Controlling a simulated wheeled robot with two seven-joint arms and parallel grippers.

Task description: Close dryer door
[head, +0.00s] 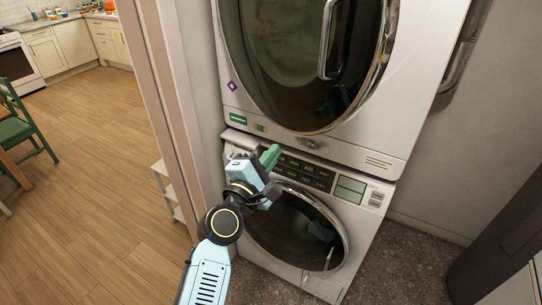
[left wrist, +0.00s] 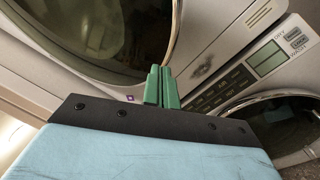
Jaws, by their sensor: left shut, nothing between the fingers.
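The dryer is the upper machine of the white stack (head: 390,125). Its round dark glass door (head: 285,75) lies across the front, with a silver vertical handle (head: 327,40) on its right side. I cannot tell for sure whether the door is fully flush. The door's lower part also shows in the left wrist view (left wrist: 120,35). My left gripper (head: 271,154) has green fingers, shut and empty, in front of the lower machine's control panel, below the dryer door. In the left wrist view the fingers (left wrist: 162,86) are pressed together. My right gripper is not in view.
The washer (head: 352,215) stands below, its round door (head: 300,235) looking closed. A door frame (head: 165,90) and a small white shelf (head: 165,190) are at the left. A wall (head: 440,160) is at the right. Open wooden floor (head: 90,200) leads to a kitchen with a green chair (head: 20,130).

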